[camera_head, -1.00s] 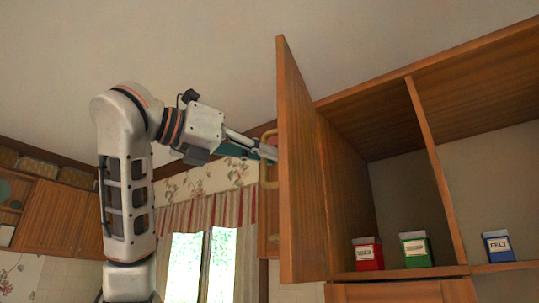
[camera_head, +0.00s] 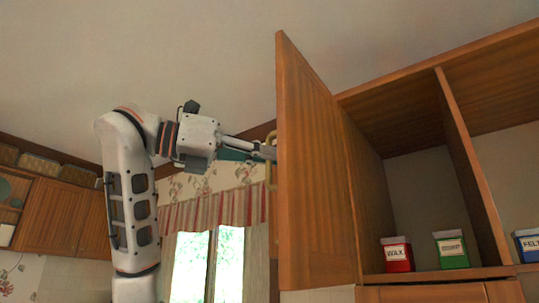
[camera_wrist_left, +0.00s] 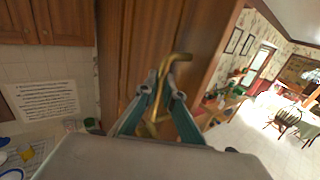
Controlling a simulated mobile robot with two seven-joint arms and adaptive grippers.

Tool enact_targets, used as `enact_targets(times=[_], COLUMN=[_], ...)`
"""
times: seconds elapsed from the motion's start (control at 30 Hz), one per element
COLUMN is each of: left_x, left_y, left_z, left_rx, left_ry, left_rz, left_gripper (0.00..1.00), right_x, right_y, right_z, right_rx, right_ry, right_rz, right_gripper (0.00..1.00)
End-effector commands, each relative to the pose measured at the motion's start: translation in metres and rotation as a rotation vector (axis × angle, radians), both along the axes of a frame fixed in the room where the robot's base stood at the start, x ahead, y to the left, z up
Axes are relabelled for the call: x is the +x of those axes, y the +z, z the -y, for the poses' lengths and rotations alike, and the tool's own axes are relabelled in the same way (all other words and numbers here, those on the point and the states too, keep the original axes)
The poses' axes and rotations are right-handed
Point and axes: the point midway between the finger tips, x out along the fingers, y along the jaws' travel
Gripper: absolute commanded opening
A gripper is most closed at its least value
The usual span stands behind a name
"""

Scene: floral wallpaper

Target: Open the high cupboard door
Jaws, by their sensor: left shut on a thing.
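The high cupboard door (camera_head: 312,170) is a wooden panel that stands swung out from the cupboard, its inner face showing in the head view. Its brass handle (camera_head: 271,165) is on the far face, partly hidden by the door's edge. My left gripper (camera_head: 268,152) comes in from the left and is shut on the handle. In the left wrist view the fingers of my left gripper (camera_wrist_left: 160,92) close around the brass handle (camera_wrist_left: 178,58) in front of the wooden door (camera_wrist_left: 150,35). My right gripper is in neither view.
The open cupboard holds a red WAX box (camera_head: 397,254), a green box (camera_head: 450,249) and a blue FELT box (camera_head: 527,245) on its shelf. A curtained window (camera_head: 205,255) is behind my arm. The ceiling is close above the door.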

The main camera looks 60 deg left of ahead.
Motion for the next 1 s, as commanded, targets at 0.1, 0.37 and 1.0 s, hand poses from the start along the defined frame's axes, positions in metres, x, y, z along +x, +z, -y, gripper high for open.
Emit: enact_targets(times=[0.1,0.37,1.0], left_x=[-0.0004,-0.0004,-0.0072], left_y=[0.0005,0.0004,0.0006], left_z=[-0.0003,0.0,-0.0011], left_rx=[-0.001,-0.001,0.0], left_ry=[-0.005,-0.007,-0.007], left_rz=[0.001,0.001,0.002], left_gripper=[0.0,0.0,0.25], right_x=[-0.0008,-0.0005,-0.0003], right_y=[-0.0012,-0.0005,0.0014], right_z=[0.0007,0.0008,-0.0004], right_rx=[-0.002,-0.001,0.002], right_ry=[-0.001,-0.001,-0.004], right_rz=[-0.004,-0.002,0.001], right_gripper=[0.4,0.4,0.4])
